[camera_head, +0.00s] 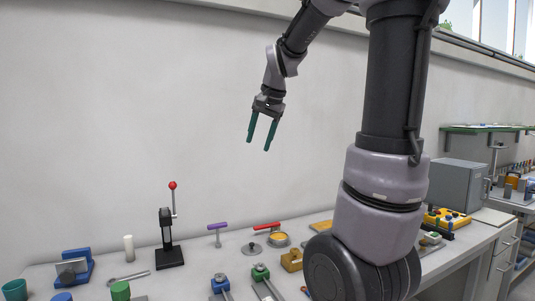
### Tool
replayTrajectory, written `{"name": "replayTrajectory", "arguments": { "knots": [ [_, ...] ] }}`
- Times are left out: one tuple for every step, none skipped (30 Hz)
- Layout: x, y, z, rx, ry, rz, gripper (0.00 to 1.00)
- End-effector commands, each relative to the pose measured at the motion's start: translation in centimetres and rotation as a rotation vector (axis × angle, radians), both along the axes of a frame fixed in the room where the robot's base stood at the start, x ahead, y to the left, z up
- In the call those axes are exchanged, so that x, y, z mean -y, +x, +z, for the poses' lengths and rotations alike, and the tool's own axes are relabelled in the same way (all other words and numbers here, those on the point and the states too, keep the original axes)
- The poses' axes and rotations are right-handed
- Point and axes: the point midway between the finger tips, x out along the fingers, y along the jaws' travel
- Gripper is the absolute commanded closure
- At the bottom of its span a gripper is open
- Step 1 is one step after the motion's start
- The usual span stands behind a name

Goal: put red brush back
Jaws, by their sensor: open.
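A red-handled item (267,226), which looks like the red brush, lies at the back of the bench, just above a round dish with yellow contents (279,240). I cannot tell whether it touches the dish, and its bristles are not clear. My gripper (259,144) has two green fingers spread apart and pointing down. It is empty and appears high above the bench, in front of the bare wall.
Left of the dish are a purple-handled tool (218,232), a small metal lid (252,248) and a black lever press (169,238) with a red knob. My arm hides part of the bench right of centre.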

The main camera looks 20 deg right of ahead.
Motion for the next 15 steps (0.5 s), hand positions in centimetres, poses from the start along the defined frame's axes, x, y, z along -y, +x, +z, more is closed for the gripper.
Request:
{"name": "replayTrajectory", "arguments": {
  "knots": [
    [-0.8, -2.7, 0.7, 0.035, -0.007, 0.047, 0.4],
    [-1.3, -4.1, 0.9, 0.054, -0.014, 0.078, 0.4],
    [-1.9, -6.0, 1.1, 0.079, -0.025, 0.117, 0.4],
    [-2.3, -7.4, 1.1, 0.097, -0.035, 0.148, 0.4],
    [-2.7, -8.8, 1.0, 0.114, -0.046, 0.175, 0.4],
    [-3.2, -10.5, 0.8, 0.136, -0.06, 0.212, 0.4],
    [-3.6, -11.6, 0.6, 0.151, -0.071, 0.236, 0.4],
    [-3.9, -12.7, 0.5, 0.166, -0.082, 0.258, 0.4],
    [-4.2, -14.0, 0.1, 0.185, -0.099, 0.287, 0.4],
    [-4.5, -14.8, -0.1, 0.196, -0.109, 0.307, 0.4],
    [-4.7, -15.5, -0.4, 0.205, -0.118, 0.321, 0.4],
    [-4.9, -16.4, -0.7, 0.217, -0.129, 0.34, 0.4],
    [-5.0, -16.8, -0.9, 0.224, -0.136, 0.351, 0.4],
    [-5.1, -17.2, -1.1, 0.23, -0.143, 0.361, 0.4],
    [-5.2, -17.6, -1.3, 0.235, -0.15, 0.371, 0.4]
  ]
}}
